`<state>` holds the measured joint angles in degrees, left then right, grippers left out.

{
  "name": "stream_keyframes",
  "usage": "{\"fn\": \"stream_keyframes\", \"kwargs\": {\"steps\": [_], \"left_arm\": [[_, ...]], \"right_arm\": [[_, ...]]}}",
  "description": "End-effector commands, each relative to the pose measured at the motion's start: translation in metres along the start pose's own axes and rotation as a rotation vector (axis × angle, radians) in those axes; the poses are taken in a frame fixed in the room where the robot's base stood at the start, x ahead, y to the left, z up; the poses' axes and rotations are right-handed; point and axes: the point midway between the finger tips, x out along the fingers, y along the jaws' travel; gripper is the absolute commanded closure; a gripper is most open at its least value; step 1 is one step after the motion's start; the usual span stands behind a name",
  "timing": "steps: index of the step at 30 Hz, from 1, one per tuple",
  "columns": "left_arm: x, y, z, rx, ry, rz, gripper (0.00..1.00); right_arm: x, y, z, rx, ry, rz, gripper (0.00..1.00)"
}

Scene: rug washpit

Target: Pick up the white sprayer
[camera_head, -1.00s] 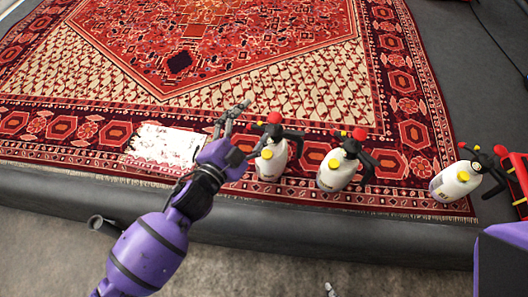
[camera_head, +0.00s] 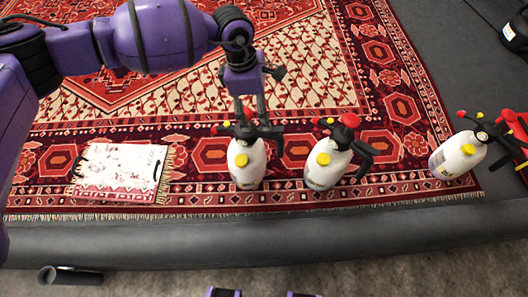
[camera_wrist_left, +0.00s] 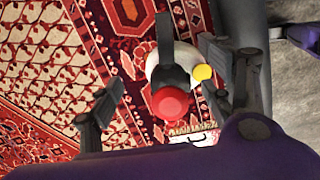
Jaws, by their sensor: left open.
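Three white sprayers with black handles, red knobs and yellow caps stand upright along the rug's near edge: a left one (camera_head: 246,166), a middle one (camera_head: 325,166) and a right one (camera_head: 457,157). My left gripper (camera_head: 254,106) is open and points down at the left sprayer's top, just behind its head. In the left wrist view, the left gripper's fingers (camera_wrist_left: 162,90) are spread on either side of a sprayer's red knob (camera_wrist_left: 171,103) and black handle, with its white body (camera_wrist_left: 160,68) beyond. Contact cannot be told. My right gripper is not in view.
A red object (camera_head: 514,125) stands beside the right sprayer. A dark tube (camera_head: 68,275) lies on the floor.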

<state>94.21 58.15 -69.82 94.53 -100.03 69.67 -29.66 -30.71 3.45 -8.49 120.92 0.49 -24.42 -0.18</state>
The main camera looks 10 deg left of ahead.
Motion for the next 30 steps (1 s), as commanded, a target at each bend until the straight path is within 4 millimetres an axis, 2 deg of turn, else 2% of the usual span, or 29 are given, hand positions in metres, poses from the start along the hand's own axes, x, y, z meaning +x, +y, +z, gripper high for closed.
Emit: {"fn": "stream_keyframes", "kwargs": {"steps": [3, 6, 17, 25, 30], "left_arm": [[-0.003, 0.005, -0.030, 0.062, 0.128, 0.011, 0.27], [-0.003, 0.003, -0.043, 0.092, 0.180, -0.001, 0.27], [0.029, -0.001, -0.048, 0.107, 0.185, -0.013, 0.27], [0.067, -0.004, -0.053, 0.105, 0.183, -0.013, 0.27], [0.074, -0.004, -0.054, 0.106, 0.182, -0.011, 0.27]], "right_arm": [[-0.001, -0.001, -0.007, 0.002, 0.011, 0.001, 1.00], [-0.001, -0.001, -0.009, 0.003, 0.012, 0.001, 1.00], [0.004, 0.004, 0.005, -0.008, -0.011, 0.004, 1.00], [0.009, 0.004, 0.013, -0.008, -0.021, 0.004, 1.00], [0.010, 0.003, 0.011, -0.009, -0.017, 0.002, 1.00]]}}
